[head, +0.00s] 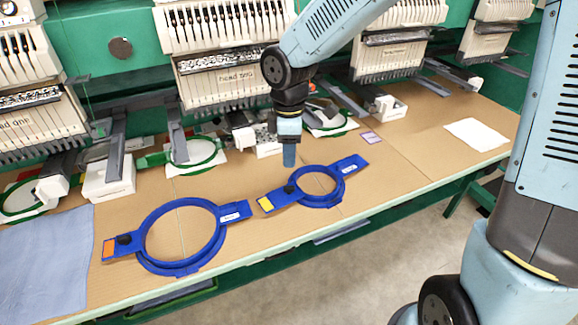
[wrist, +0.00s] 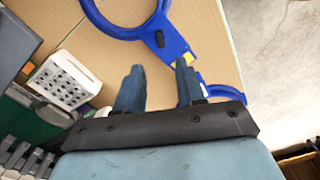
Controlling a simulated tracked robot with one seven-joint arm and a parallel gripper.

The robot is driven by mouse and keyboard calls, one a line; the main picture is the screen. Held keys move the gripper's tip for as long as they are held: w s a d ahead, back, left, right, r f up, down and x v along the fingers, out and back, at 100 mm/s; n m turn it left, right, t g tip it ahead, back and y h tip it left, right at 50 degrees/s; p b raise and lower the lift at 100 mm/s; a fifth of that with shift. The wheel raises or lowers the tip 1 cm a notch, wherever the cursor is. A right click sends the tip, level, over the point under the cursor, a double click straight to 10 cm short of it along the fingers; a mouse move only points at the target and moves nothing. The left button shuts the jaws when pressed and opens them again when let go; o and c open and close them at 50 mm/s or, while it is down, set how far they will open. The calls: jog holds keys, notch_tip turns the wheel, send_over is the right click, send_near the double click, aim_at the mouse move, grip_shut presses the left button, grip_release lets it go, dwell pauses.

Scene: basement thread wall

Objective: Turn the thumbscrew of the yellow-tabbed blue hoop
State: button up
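The yellow-tabbed blue hoop (head: 332,199) lies flat on the tan table in the head view. Its yellow tab (head: 266,204) is at its left end, and its small dark thumbscrew (head: 290,188) sits between tab and ring. In the wrist view the hoop (wrist: 112,29) is at the top, with the thumbscrew (wrist: 160,39) just beyond the fingertips and the yellow tab (wrist: 183,60) partly behind the right finger. My gripper (head: 289,160) points down above the table, behind the thumbscrew in the head view. In the wrist view my gripper (wrist: 158,72) has its fingers apart, with nothing between them.
A larger orange-tabbed blue hoop (head: 146,240) lies to the left; part of it shows in the wrist view (wrist: 224,91). Embroidery machine heads (head: 222,85) and green hoops (head: 193,153) stand behind. A blue cloth (head: 45,262) covers the left end. The table's front right is clear.

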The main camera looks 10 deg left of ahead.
jog(key=shift+r, duration=1.5)
jog(key=s+d+r+m+t, duration=0.1)
jog(key=d+r+m+t, duration=0.1)
jog(key=d+r+m, duration=0.5)
jog(key=d+r+m+t, duration=0.1)
jog(key=d+r+m, duration=0.2)
jog(key=d, duration=0.7)
jog(key=s+d+r+m+t, duration=0.1)
jog(key=s+d+r+m, duration=0.1)
jog(key=s+d+m, duration=0.3)
jog(key=s+d+r+m+t, duration=0.1)
jog(key=s+d+r+m, duration=0.2)
jog(key=d, duration=0.6)
jog(key=shift+s+d+m+t, duration=0.15)
jog(key=shift+s+m+t, duration=0.15)
jog(key=shift+s+m, duration=0.75)
